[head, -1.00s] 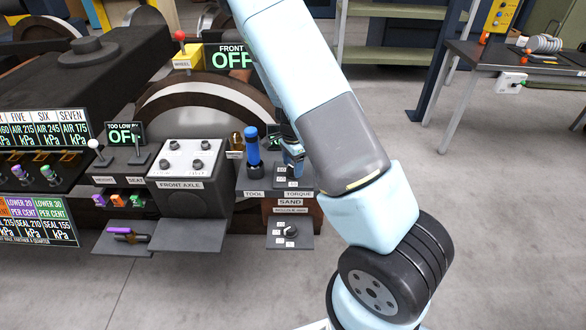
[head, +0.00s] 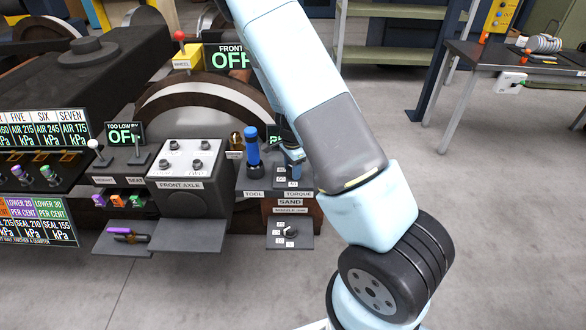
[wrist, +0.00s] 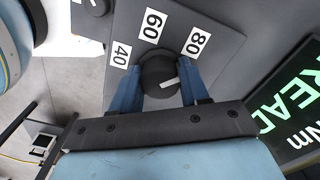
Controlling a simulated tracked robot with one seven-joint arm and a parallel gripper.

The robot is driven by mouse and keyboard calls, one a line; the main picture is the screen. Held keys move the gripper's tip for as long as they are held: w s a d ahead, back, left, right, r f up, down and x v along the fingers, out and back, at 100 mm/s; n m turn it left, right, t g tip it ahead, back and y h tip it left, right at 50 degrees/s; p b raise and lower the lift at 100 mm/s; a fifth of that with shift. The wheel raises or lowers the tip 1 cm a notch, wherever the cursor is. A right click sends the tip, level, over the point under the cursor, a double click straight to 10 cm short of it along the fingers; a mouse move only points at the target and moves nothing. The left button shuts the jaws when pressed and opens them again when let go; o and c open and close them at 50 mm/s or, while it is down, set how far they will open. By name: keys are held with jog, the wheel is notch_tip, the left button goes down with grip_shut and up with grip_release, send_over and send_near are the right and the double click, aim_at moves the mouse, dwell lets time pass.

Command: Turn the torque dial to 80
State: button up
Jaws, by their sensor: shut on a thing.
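The torque dial (wrist: 158,72) is a black round knob on a grey panel, with a white pointer mark on its top. Labels 40, 60 and 80 (wrist: 196,41) sit around its far side in the wrist view. The mark lies toward the right finger, on the 80 side; whether it lines up exactly with 80 I cannot tell. My gripper (wrist: 160,66) has its blue fingers closed on both sides of the knob. In the head view my gripper (head: 294,168) is over the TORQUE panel (head: 299,192) and hides the knob.
A blue-handled tool (head: 252,150) stands upright just left of the gripper. A lit readout (wrist: 290,100) with READ and Nm is close on the right in the wrist view. Below is the SAND panel (head: 290,232) with another knob. The FRONT AXLE box (head: 180,185) is further left.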

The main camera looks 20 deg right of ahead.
jog(key=shift+c, duration=1)
jog(key=shift+n, duration=0.6)
jog(key=o, duration=1)
jog(key=shift+r, duration=6.85)
